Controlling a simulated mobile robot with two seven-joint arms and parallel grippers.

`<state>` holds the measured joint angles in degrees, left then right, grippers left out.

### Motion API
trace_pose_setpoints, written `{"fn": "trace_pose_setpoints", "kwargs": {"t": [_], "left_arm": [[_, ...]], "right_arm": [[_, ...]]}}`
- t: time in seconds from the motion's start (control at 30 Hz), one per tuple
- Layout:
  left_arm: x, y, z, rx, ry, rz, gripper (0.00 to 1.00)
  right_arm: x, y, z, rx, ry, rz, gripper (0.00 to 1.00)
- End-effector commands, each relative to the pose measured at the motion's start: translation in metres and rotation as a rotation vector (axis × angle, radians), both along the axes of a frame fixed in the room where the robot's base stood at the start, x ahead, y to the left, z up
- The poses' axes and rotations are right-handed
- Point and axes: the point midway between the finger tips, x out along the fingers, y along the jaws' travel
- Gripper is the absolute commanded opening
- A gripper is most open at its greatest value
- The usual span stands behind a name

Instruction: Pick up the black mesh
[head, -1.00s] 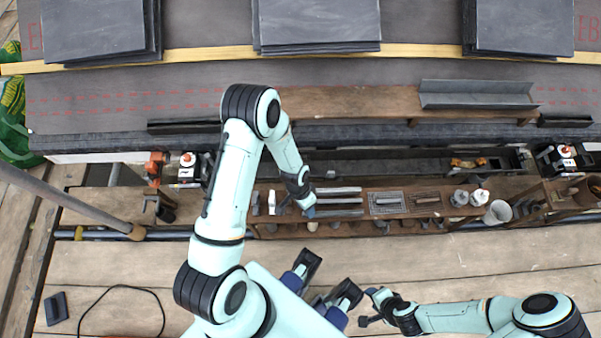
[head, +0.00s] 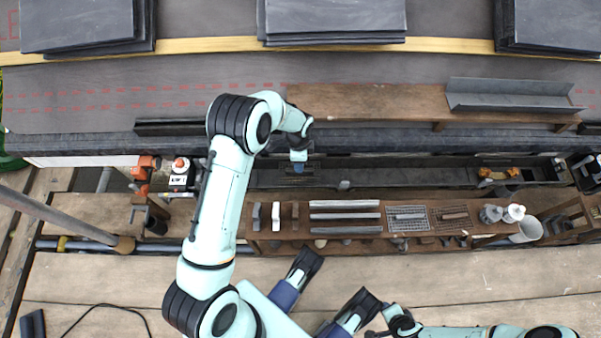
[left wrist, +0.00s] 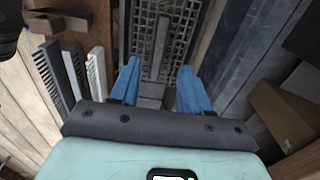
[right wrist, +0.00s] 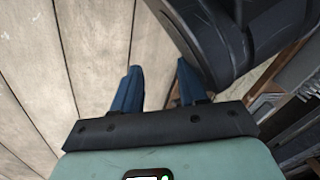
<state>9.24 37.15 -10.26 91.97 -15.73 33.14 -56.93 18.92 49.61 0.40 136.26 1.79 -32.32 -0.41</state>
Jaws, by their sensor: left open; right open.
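A dark mesh panel (left wrist: 183,38) with a grey bar handle (left wrist: 161,45) along its middle lies in the gutter trough. It shows in the left wrist view between and beyond my open fingers. My left gripper (left wrist: 157,88) points down over it, apart from the handle as far as I can tell. In the head view my left gripper (head: 298,167) hangs above the trough and hides much of the spot. My right gripper (right wrist: 157,92) is open and empty low over the plank floor, beside a dark part of my base. In the head view it is mostly out of frame.
A wooden rack (head: 370,237) holds upright combs (head: 276,217), long grey strips (head: 345,204), a grey mesh (head: 408,224) and a brownish mesh (head: 453,224). A wooden board (head: 370,104) and slate stacks (head: 335,20) lie on the roof. A metal pole (head: 60,215) stands at left.

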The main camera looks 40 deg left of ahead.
Motion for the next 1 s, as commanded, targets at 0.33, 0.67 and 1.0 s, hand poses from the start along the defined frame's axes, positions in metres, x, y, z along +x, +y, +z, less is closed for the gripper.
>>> {"fn": "trace_pose_setpoints", "kwargs": {"t": [0.33, 0.67, 1.0], "left_arm": [[0.0, -0.002, -0.028, -0.001, 0.001, 0.0, 0.47], [0.001, -0.003, -0.062, 0.001, -0.002, 0.001, 0.47], [0.0, -0.003, -0.061, 0.0, -0.001, 0.001, 0.0]], "right_arm": [[-0.018, -0.002, -0.017, 0.003, 0.061, -0.004, 0.43], [-0.044, -0.006, -0.035, 0.009, 0.148, -0.01, 0.43], [-0.043, -0.006, -0.034, 0.009, 0.145, -0.01, 0.43]]}}
